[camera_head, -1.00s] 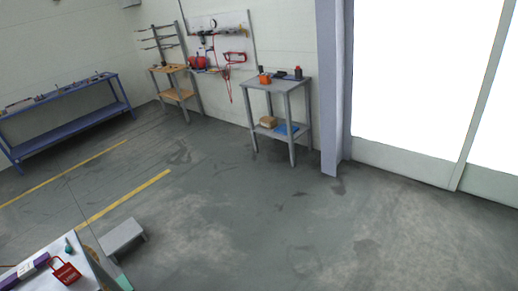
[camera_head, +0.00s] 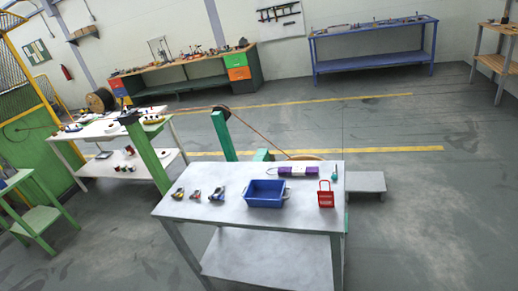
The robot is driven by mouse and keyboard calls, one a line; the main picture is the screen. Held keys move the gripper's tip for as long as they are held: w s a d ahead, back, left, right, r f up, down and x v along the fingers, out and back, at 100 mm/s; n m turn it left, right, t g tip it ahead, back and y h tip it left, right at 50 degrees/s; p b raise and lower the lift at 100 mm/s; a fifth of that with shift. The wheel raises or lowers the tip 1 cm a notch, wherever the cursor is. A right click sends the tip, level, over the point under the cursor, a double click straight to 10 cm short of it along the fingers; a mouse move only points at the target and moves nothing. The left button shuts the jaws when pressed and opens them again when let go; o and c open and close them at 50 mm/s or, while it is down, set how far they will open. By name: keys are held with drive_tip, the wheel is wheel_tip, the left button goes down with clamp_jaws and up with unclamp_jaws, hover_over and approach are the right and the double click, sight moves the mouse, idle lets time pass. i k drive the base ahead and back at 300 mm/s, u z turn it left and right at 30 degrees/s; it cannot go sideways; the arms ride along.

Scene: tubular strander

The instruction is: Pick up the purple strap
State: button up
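The purple strap (camera_head: 298,171) looks like a small purple bar with a white middle. It lies at the back right of a white-grey table (camera_head: 225,208), behind and right of a blue bin (camera_head: 265,194). A red padlock-shaped piece (camera_head: 326,194) is on the table in front of the strap's right end. A small teal-handled tool (camera_head: 334,176) is just right of the strap. My gripper is not in view.
Several small coloured items (camera_head: 196,194) lie left of the bin. A low grey step (camera_head: 367,185) stands right of the table. Green posts (camera_head: 147,152) and a white bench (camera_head: 104,128) are behind left. Floor at right is clear.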

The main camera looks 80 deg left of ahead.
sight(295, 171)
drive_tip(key=u, duration=2)
drive_tip(key=i, duration=1.7)
drive_tip(key=z, duration=0.45)
